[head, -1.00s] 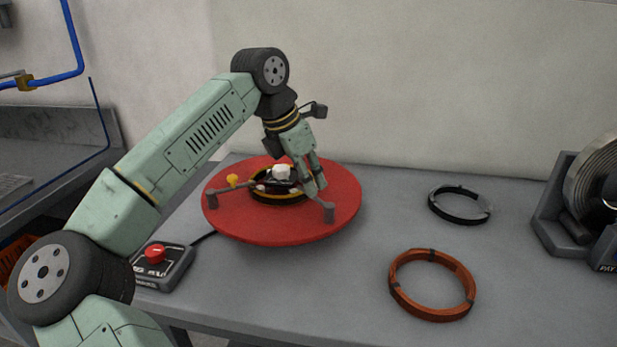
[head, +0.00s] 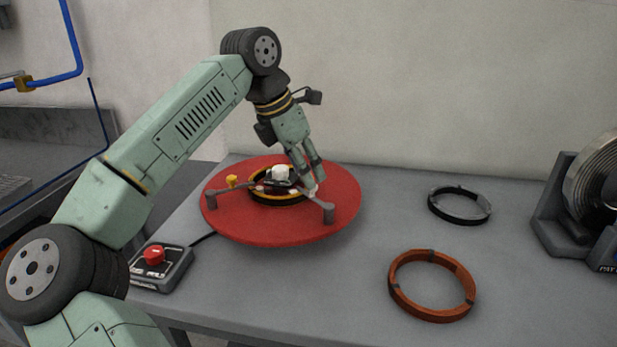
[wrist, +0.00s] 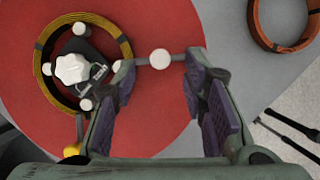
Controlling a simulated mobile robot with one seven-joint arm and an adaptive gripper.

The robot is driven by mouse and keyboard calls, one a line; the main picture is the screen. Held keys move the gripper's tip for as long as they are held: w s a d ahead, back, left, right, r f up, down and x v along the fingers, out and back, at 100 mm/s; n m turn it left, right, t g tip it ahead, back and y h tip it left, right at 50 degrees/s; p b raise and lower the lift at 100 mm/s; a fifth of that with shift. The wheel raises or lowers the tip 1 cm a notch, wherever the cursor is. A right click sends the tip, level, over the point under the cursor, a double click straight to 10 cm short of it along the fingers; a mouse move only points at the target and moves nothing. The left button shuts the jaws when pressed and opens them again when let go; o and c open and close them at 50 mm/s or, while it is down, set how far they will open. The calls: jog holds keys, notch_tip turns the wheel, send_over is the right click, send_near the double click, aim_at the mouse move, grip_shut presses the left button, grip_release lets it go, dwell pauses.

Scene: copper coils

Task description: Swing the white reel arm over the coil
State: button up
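A red round turntable (head: 235,222) stands on the bench, with a black-and-yellow coil (head: 345,187) around its hub. A white knob (head: 281,172) tops the hub; it also shows in the wrist view (wrist: 72,68). Grey arms reach outward over the coil, one ending in a post at the front right (head: 328,212). In the wrist view one reel arm ends in a white round cap (wrist: 160,58), seen between my fingers. My gripper (wrist: 158,80) is open above the turntable's right side, tips low near that arm; contact cannot be told. A yellow knob (head: 232,181) is at the left.
A control box with a red button (head: 154,255) sits at the bench's left edge. An orange coil (head: 395,289) and a black ring (head: 460,218) lie to the right. A grey stand with a metal coil (head: 598,185) is at far right. Bench between is clear.

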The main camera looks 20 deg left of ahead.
jog(key=v, duration=0.8)
jog(key=shift+r, duration=0.35)
jog(key=shift+s+a, duration=0.1)
jog(key=shift+s, duration=0.05)
